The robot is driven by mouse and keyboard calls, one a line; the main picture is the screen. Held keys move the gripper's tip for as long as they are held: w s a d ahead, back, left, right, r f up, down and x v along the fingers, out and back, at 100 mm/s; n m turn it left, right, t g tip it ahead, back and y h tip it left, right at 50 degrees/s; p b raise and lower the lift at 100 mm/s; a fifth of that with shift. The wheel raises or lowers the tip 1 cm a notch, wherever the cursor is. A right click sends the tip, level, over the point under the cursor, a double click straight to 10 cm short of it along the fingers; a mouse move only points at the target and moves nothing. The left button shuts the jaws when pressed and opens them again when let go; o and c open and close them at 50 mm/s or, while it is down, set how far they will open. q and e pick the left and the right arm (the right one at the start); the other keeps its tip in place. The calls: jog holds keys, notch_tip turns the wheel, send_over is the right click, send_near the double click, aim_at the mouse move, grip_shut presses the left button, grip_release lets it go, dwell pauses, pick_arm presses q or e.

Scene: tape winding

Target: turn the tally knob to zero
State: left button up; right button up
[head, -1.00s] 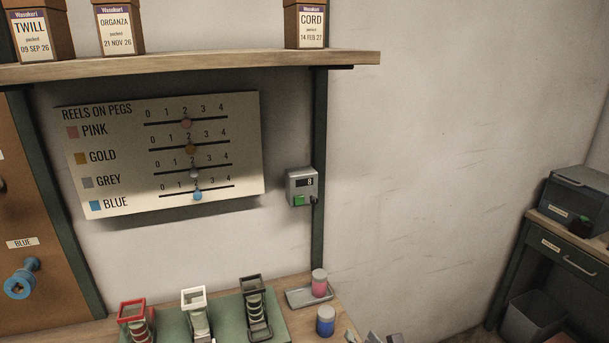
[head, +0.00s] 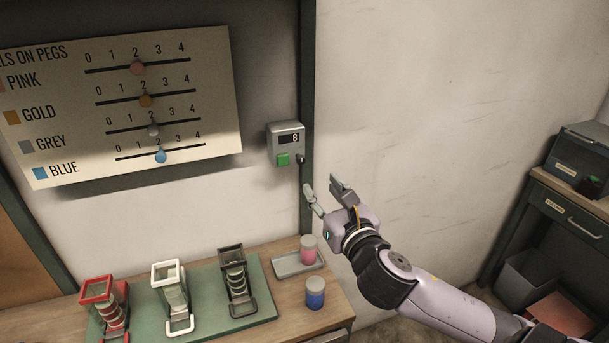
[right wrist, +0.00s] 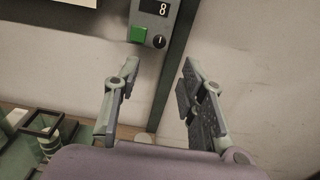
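The tally box (head: 286,144) is a small grey unit on the wall beside the green post. Its display (head: 289,139) reads 8, and a green button (head: 283,160) sits below it. The small black tally knob (head: 301,159) is at the box's lower right. In the right wrist view the knob (right wrist: 159,41) shows a pale mark on its face, beyond and between the fingertips. My right gripper (head: 327,187) is open and empty, below and right of the knob, apart from it. It also shows open in the right wrist view (right wrist: 159,75). My left gripper is not in view.
A board with sliders (head: 120,105) hangs left of the box. Below, a bench (head: 205,333) holds a green mat (head: 205,300) with red, white and black reel frames, a grey tray (head: 291,266), a pink spool (head: 308,250) and a blue spool (head: 315,294). The wall to the right is bare.

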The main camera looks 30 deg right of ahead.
aim_at(302, 161)
jog(key=p+x, duration=0.2)
jog(key=x, duration=0.8)
jog(key=shift+s+d+r, duration=0.1)
jog(key=shift+w, duration=0.5)
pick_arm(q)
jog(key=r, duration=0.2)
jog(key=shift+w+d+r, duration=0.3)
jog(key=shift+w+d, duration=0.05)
pick_arm(e)
jog(key=shift+c, duration=0.5)
grip_shut()
